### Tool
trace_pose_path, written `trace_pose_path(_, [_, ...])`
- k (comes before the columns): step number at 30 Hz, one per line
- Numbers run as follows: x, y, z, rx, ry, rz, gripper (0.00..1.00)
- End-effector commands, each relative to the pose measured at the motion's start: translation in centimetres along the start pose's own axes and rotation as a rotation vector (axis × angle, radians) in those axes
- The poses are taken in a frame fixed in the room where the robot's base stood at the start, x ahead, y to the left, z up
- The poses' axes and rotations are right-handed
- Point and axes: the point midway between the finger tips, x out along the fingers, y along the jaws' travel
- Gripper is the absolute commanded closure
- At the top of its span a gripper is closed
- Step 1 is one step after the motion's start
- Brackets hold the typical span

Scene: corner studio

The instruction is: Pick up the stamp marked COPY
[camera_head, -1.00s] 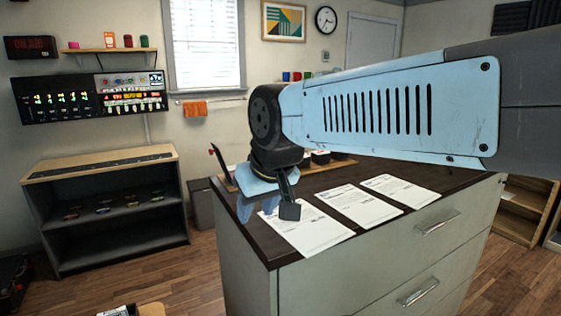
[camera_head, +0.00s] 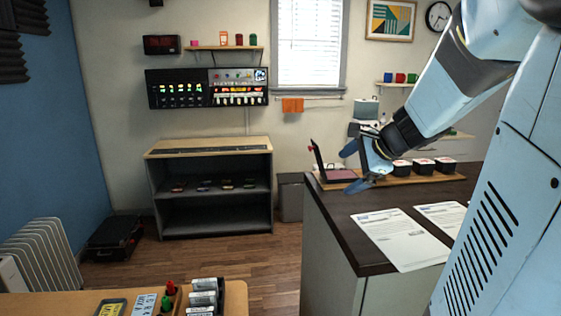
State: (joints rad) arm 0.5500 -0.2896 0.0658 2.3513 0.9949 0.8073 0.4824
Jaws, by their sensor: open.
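Three black stamps with pale, red-marked tops stand in a row on a wooden board (camera_head: 388,179) on the dark counter: a left one (camera_head: 402,168), a middle one (camera_head: 423,167) and a right one (camera_head: 445,165). Their labels are too small to read, so I cannot tell which says COPY. My gripper (camera_head: 354,168) is open and empty. In the picture it is left of the stamps and in front of the open ink pad (camera_head: 340,175). My wrist and forearm come in from the upper right, above the stamps.
Printed sheets (camera_head: 402,238) lie on the dark counter (camera_head: 340,222) in front of the board. A small wooden table (camera_head: 236,299) with bottles and labelled items is at the bottom left. A low shelf (camera_head: 208,150) stands by the back wall. Open floor lies between them.

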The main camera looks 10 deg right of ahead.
Motion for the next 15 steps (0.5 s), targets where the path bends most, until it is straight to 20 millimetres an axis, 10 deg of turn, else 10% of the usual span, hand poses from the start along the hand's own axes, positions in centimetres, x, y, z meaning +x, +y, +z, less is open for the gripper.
trace_pose_path(7, [0.2,-5.2,-12.1,0.668,-0.008,-0.264,0.02])
trace_pose_path(15, [-2.0,-6.5,-24.4,1.207,-0.043,-0.537,0.02])
